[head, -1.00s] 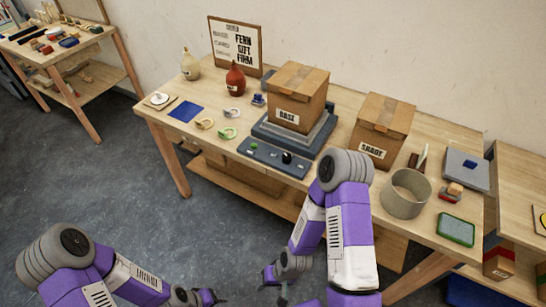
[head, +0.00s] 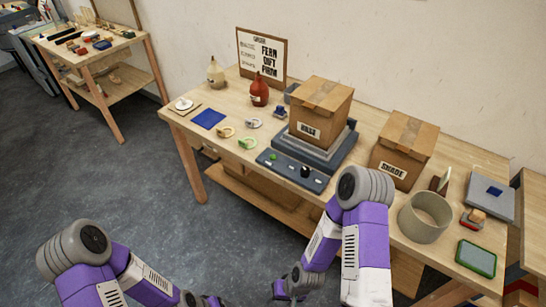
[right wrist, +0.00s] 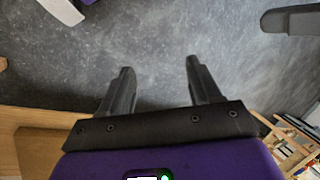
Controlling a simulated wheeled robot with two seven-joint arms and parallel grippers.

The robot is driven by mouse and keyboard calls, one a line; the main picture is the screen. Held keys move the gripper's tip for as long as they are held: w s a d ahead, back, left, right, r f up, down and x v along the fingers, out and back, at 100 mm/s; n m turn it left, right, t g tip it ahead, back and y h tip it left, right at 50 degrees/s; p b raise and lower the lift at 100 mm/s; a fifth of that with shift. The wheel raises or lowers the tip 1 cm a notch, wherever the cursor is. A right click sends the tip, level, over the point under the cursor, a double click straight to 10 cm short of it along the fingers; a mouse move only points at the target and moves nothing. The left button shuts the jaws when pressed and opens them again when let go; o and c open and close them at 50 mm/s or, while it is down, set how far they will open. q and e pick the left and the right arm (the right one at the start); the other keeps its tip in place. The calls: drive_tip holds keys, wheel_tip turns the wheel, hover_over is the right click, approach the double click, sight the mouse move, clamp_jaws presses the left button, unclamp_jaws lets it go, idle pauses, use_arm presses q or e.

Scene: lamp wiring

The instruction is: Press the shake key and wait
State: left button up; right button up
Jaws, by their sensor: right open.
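A grey control panel (head: 290,177) lies at the front edge of the wooden table, with a small green key (head: 274,155) at its left and a black knob (head: 305,171) at its right. Which one is the shake key I cannot read. Behind it is a grey shaker platform (head: 345,147) with a cardboard box labelled BASE (head: 320,105) on top. My right gripper (head: 284,294) is low in front of the table, apart from the panel; the right wrist view shows its fingers (right wrist: 157,65) open and empty over the floor. My left gripper (head: 208,301) is at the bottom edge, partly cut off.
A box labelled SHADE (head: 404,145), a round grey-beige tub (head: 425,218) and a green-rimmed tray (head: 476,258) stand right of the platform. Two bottles, a blue mat (head: 208,119) and small rings are on the left. The floor (head: 100,180) in front is free.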

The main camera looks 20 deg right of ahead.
clamp_jaws()
idle(1.4)
